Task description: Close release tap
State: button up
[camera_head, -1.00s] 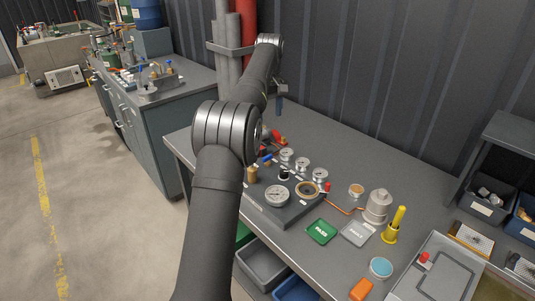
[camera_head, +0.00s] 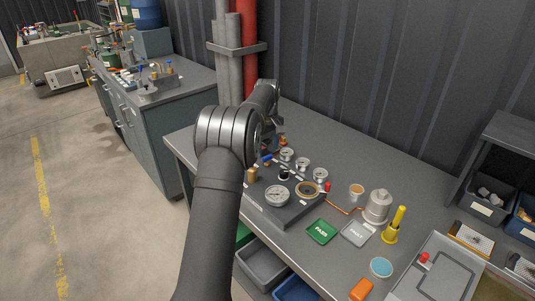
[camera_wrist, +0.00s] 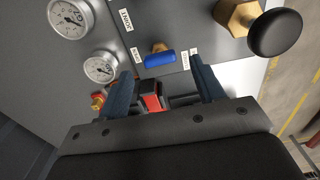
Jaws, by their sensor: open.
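The tap with a blue handle (camera_wrist: 160,60) and brass body stands on the grey test panel (camera_wrist: 190,20), between two small labels too small to read surely. I cannot tell for certain that it is the release tap. Its handle lies crosswise in the wrist view; the blue handle also shows in the head view (camera_head: 266,160). My gripper (camera_wrist: 161,68) is open and empty. Its dark fingertips are on either side of the handle, with a gap visible at each side. In the head view my gripper (camera_head: 272,140) is partly hidden by my arm at the panel's far end.
A black knob on a brass fitting (camera_wrist: 274,32) stands to the right of the tap. Gauges (camera_wrist: 71,17) stand to its left. A red and black object (camera_wrist: 152,97) lies below, between the fingers. A yellow item (camera_head: 395,226) is farther right on the bench.

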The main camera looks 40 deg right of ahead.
aim_at(267, 156)
jog(key=shift+f, duration=1.55)
jog(key=shift+c, duration=0.2)
jog(key=c, duration=0.9)
jog(key=shift+c, duration=0.2)
